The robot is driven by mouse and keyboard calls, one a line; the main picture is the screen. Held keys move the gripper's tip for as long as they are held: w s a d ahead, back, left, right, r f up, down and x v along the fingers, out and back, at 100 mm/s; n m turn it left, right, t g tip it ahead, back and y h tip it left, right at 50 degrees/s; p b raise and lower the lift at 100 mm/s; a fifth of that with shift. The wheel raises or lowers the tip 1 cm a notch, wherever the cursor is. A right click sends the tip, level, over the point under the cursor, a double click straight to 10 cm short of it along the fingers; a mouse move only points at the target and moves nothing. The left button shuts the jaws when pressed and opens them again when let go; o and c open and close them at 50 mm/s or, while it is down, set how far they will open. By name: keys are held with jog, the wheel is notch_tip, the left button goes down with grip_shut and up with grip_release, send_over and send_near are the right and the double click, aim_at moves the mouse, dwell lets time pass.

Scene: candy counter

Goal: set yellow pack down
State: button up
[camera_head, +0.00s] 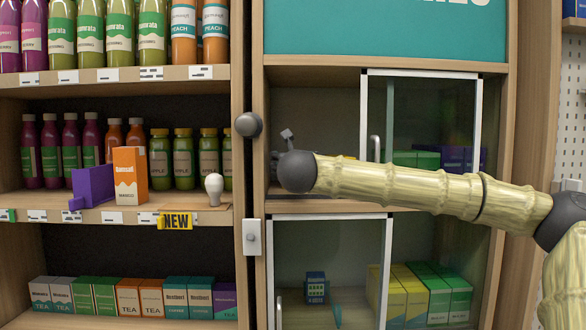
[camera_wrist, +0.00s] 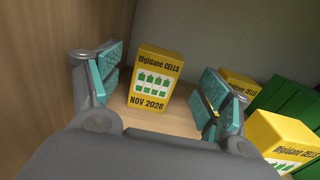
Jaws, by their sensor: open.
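A yellow pack (camera_wrist: 154,78) with dark print and a green pattern stands upright on the wooden shelf floor in the wrist view. My gripper (camera_wrist: 163,88) is open, with one teal-padded finger on each side of this pack. Gaps show between the pack and both fingers, the wider on the right.
In the wrist view another yellow pack (camera_wrist: 284,138) stands right of my right finger, with green packs (camera_wrist: 285,106) beyond. A wooden wall (camera_wrist: 50,60) is close on the left. A glass door (camera_head: 420,110) covers the compartment's right part.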

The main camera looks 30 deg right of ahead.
jog(key=shift+b+v, duration=0.95)
jog(key=shift+v, duration=1.9)
